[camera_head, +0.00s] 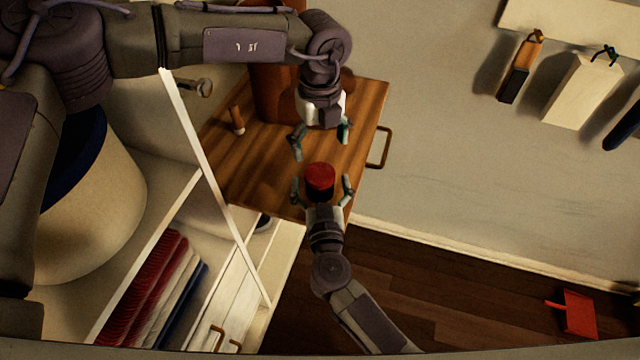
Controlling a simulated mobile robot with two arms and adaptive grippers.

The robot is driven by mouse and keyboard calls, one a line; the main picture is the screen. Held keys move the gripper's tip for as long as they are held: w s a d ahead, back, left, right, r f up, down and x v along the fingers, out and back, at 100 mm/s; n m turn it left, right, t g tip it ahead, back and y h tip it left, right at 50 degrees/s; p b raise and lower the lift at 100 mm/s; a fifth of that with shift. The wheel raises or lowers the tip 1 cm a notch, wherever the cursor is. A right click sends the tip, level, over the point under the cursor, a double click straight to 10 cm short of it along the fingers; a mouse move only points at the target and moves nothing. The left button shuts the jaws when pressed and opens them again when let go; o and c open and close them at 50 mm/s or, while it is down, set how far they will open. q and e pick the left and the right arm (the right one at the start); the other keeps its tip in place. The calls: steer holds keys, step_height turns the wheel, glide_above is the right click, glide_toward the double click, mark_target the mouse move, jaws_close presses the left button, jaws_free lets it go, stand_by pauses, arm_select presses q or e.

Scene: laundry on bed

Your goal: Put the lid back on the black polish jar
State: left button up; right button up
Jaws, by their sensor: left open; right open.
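A small round thing with a red top (320,175) and a dark body (319,194) shows over the wooden top. I cannot tell whether its red top is a lid on the black polish jar. My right gripper (321,184) comes from below in the picture, with its open fingers on either side of it. Contact is not clear. My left gripper (321,143) is open and empty, just above it in the picture, pointing toward it. No separate lid can be made out.
The wooden top (240,180) holds a brown upright object (272,95), partly behind my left arm, and a small brown peg-like item (237,120). A shelf with folded cloths (150,290) and a pale basket (95,220) stands left. A metal handle (380,148) juts out right.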

mark_target(320, 173)
jaws_close()
arm_select(q)
steer(key=shift+s+d+m, duration=0.15)
steer(key=shift+s+m, duration=0.05)
steer(key=shift+m, duration=0.7)
steer(key=shift+w+r+m, duration=0.1)
steer(key=shift+r+m, duration=0.05)
steer(key=shift+m, duration=0.55)
steer(key=shift+w+r+m, duration=0.1)
steer(key=shift+r+m, duration=0.05)
steer(key=shift+m, duration=0.55)
steer(key=shift+f, duration=4.05)
